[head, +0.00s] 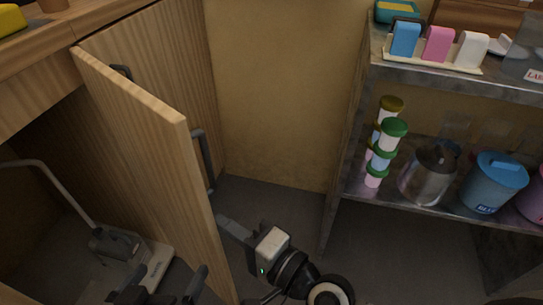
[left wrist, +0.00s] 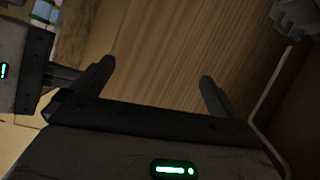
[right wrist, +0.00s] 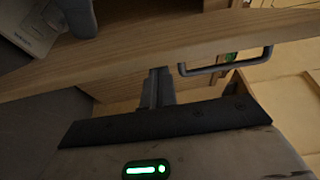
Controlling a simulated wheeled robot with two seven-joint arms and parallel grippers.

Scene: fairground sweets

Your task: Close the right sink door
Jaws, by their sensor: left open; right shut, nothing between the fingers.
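The open wooden sink door (head: 150,150) stands out from the cabinet, its top edge running toward me. A grey bar handle (head: 203,160) shows at its right side; a bar handle also shows in the right wrist view (right wrist: 225,67). My right gripper (head: 222,222) is shut and empty, low at the door's right side, its fingertips close to the door; contact is unclear. In the right wrist view the shut fingers (right wrist: 157,88) point at the wood. My left gripper (head: 165,282) is open and empty at the bottom, left of the door's near edge. Wood fills the left wrist view beyond its fingers (left wrist: 153,85).
A grey-white device with a bent tube (head: 130,250) stands inside the dark cabinet, left of the door. Right, a metal shelf (head: 350,150) holds stacked jars (head: 392,130), a metal pot (head: 430,175) and a blue tub (head: 495,180). Floor is clear between cabinet and shelf.

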